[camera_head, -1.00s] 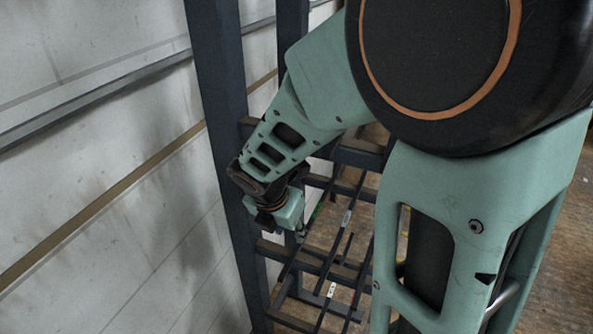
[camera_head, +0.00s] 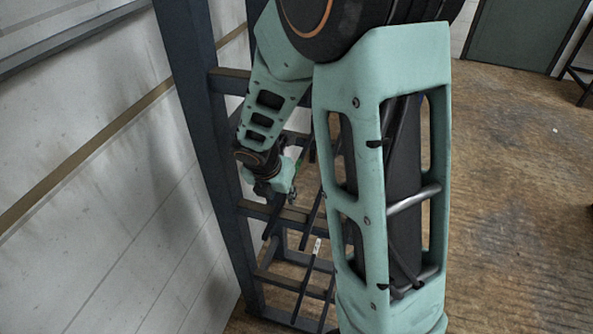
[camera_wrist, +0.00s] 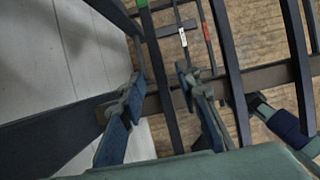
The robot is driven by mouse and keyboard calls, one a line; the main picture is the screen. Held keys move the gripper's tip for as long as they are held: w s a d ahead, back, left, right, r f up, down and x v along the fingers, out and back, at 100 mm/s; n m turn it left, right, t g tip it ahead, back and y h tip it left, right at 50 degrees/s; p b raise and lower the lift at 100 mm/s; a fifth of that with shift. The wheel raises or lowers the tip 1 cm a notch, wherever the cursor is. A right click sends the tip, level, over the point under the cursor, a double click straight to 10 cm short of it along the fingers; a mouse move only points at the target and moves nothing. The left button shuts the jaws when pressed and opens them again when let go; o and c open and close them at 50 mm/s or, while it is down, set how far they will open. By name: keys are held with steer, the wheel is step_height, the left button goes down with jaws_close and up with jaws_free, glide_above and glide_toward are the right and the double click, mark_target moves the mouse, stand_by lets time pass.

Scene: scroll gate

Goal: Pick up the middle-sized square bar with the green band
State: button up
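In the wrist view, a dark square bar with a green band (camera_wrist: 155,72) runs down from the top edge, its band at the upper end of what shows. My gripper (camera_wrist: 160,80) is open, one finger on each side of this bar in the picture. I see a gap between each finger and the bar; I cannot tell whether the fingers are level with it in depth. In the head view, my gripper (camera_head: 279,187) is beside the rack, and I cannot pick out the green band clearly there.
A thin bar with a white label (camera_wrist: 183,38) and one with a red label (camera_wrist: 207,32) lie right of the green-banded bar. The dark rack frame (camera_head: 190,90) surrounds them, close to a pale wall (camera_head: 90,220) on the left. Open floor (camera_head: 510,190) is at right.

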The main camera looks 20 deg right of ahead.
steer(key=shift+w+f, duration=0.1)
steer(key=shift+f, duration=0.25)
steer(key=shift+c, duration=0.4)
jaws_close()
steer(key=shift+r, duration=0.15)
